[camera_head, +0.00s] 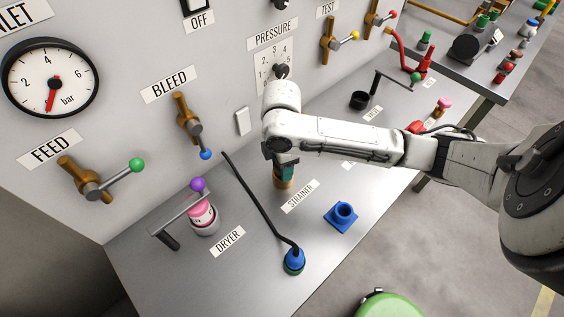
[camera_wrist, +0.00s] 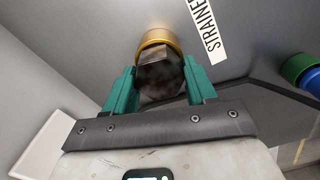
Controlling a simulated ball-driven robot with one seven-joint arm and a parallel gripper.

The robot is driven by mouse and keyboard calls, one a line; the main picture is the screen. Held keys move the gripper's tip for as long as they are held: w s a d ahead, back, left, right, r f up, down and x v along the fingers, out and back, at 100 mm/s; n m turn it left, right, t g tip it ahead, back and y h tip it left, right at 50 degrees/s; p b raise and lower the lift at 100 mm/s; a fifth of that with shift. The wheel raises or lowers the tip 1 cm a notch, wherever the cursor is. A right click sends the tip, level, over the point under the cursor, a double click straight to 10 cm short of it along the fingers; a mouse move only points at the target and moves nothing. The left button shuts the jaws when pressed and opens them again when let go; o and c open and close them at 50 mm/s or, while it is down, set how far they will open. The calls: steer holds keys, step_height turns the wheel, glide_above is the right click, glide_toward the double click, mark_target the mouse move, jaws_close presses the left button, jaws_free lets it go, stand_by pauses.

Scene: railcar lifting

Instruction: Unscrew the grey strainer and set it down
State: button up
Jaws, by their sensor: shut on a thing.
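My gripper (camera_head: 286,170) points down over the panel's shelf beside the STRAINER label (camera_head: 299,197). In the wrist view its two teal fingers (camera_wrist: 159,70) are shut on the dark grey hexagonal strainer (camera_wrist: 160,82), one on each side. A brass collar (camera_wrist: 158,38) lies just beyond the strainer, and the two appear in line. In the head view the brass collar (camera_head: 283,184) shows under the fingertips, while the strainer is mostly hidden by my gripper. I cannot tell how far the thread is engaged.
A blue socket (camera_head: 342,215) stands to the right. A black hose ends in a blue-green fitting (camera_head: 294,261) in front. The pink dryer (camera_head: 202,215) with its purple-knobbed handle is at left. The BLEED lever (camera_head: 190,125) juts from the wall. Bare shelf (camera_head: 250,270) lies near the front.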

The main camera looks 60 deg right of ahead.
steer(key=n, duration=0.5)
steer(key=shift+s+a, duration=0.1)
steer(key=shift+a, duration=0.25)
steer(key=n, duration=0.4)
steer(key=shift+a, duration=0.15)
steer(key=shift+w+r, duration=0.2)
steer(key=shift+r, duration=1.3)
steer(key=shift+s+d+r, duration=0.1)
steer(key=shift+d+r, duration=0.05)
steer(key=shift+r, duration=0.45)
steer(key=shift+d+r, duration=0.15)
steer(key=shift+r, duration=0.4)
